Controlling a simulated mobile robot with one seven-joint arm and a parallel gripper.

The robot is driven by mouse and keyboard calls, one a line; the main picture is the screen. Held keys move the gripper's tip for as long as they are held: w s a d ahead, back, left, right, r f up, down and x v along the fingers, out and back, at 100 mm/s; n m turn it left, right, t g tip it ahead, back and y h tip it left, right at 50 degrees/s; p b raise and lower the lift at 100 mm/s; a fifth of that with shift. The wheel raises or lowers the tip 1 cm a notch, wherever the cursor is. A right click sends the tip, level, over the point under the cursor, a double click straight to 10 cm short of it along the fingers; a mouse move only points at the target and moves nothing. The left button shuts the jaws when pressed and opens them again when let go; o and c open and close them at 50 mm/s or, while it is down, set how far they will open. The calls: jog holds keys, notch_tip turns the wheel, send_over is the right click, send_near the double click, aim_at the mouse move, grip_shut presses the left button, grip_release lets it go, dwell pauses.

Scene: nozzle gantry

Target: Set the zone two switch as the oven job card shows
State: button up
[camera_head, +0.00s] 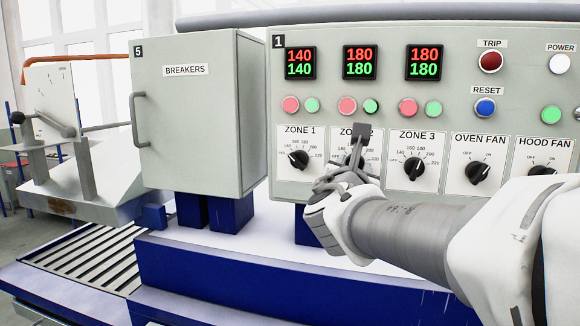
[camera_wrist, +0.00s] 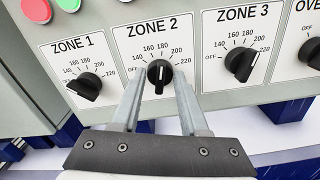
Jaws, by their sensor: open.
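The zone two switch is a black rotary knob (camera_wrist: 159,76) on a white dial plate (camera_wrist: 152,28) marked OFF and 140 to 220. In the wrist view its white line stands about upright; I cannot read the exact setting. My gripper (camera_wrist: 160,84) is open, with one finger on each side of this knob, and I cannot tell if they touch it. In the head view my gripper (camera_head: 357,146) covers most of the dial. The zone two display (camera_head: 360,62) reads 180 over 180. The oven job card is not recognisable in either view.
The zone 1 knob (camera_head: 299,159) and zone 3 knob (camera_head: 413,168) flank the dial closely. Indicator lamps (camera_head: 347,106) sit above. The oven fan knob (camera_head: 478,173) is further right. The breakers cabinet (camera_head: 196,120) stands left, its handle (camera_head: 137,118) sticking out.

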jog(key=shift+w, duration=0.1)
grip_shut()
jog(key=shift+f+m+b, duration=0.15)
jog(key=shift+m+b, duration=0.15)
jog(key=shift+b, duration=0.35)
jog(key=m+b, duration=0.5)
jog(key=b, duration=0.2)
jog(key=shift+d, duration=0.15)
dwell(0.4)
grip_release()
